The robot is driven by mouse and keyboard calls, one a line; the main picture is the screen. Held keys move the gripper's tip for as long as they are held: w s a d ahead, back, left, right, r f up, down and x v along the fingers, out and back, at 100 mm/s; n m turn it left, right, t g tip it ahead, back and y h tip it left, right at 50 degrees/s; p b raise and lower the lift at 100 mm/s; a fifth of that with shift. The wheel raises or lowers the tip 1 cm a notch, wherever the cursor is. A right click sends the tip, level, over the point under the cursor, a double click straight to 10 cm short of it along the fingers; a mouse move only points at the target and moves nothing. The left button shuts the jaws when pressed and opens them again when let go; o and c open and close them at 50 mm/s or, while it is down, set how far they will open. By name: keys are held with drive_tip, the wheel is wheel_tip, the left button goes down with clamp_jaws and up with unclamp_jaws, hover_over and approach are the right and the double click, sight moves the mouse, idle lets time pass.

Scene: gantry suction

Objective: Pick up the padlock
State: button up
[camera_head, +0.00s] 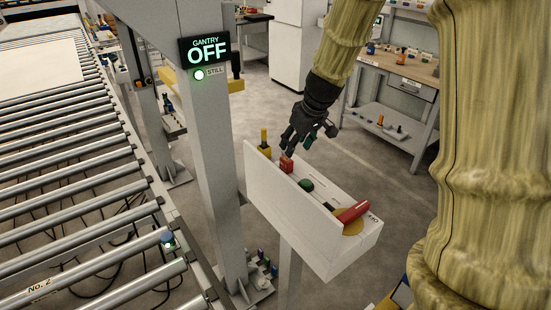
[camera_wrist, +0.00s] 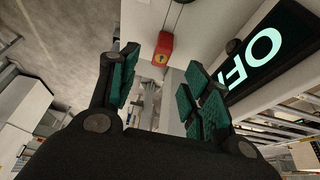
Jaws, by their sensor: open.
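The padlock appears to be the small red block (camera_head: 286,163) on the white control box (camera_head: 345,259), just below and left of my gripper. In the wrist view the red padlock (camera_wrist: 165,51) has a yellow mark and lies beyond the fingertips, roughly between them in the picture. My gripper (camera_head: 306,145) points down over the box, close above the padlock. In the wrist view its green-padded fingers (camera_wrist: 162,66) are spread apart with nothing held between them. I cannot make out the padlock's shackle clearly.
The box also bears a green button (camera_head: 306,185), a red handle (camera_head: 353,211) on a yellow disc and a yellow-and-black part (camera_head: 265,143). A grey post (camera_head: 213,150) with a lit "GANTRY OFF" sign (camera_head: 204,50) stands left. A roller conveyor (camera_head: 75,170) lies further left.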

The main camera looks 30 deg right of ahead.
sight(288, 159)
drive_tip(key=p+x, duration=0.1)
drive_tip(key=x, duration=0.4)
drive_tip(key=shift+f, duration=0.1)
drive_tip(key=shift+s+d, duration=0.1)
drive_tip(key=shift+s, duration=0.2)
drive_tip(key=shift+p, duration=0.3)
drive_tip(key=f, duration=0.1)
drive_tip(key=w+f, duration=0.1)
drive_tip(key=w+f+p, duration=0.1)
drive_tip(key=shift+w+a, duration=0.1)
drive_tip(key=shift+a, duration=0.15)
drive_tip(key=shift+f, duration=0.5)
drive_tip(key=shift+w, duration=0.1)
drive_tip(key=shift+w+f, duration=0.1)
